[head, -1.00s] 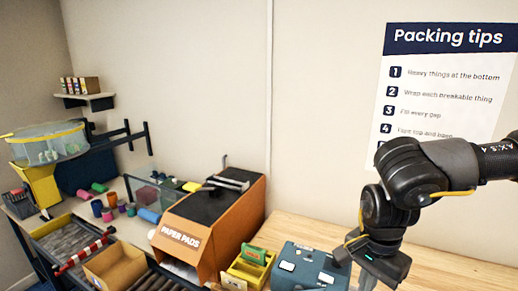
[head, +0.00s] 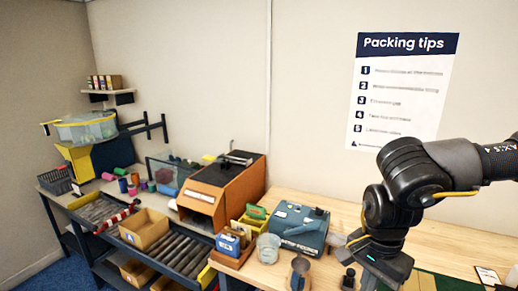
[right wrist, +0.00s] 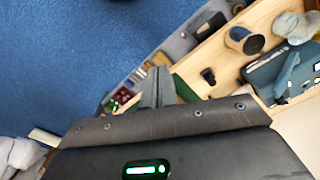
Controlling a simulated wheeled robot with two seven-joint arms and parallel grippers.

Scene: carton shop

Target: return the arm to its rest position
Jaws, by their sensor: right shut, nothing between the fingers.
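My right arm comes in from the right in the head view, bent above the wooden table (head: 455,235). My right gripper (right wrist: 157,86) shows in the right wrist view with its fingers together and nothing between them. In the head view its housing hangs low over the table and its fingertips are not clearly seen. My left arm and left gripper are not in view.
A blue-grey machine (head: 299,228), a clear cup (head: 268,248) and a metal mug (head: 300,273) stand left of my right gripper. Farther left are an orange paper-pad dispenser (head: 205,198), a roller conveyor (head: 183,250) and a cardboard box (head: 144,229). A poster (head: 403,92) hangs behind.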

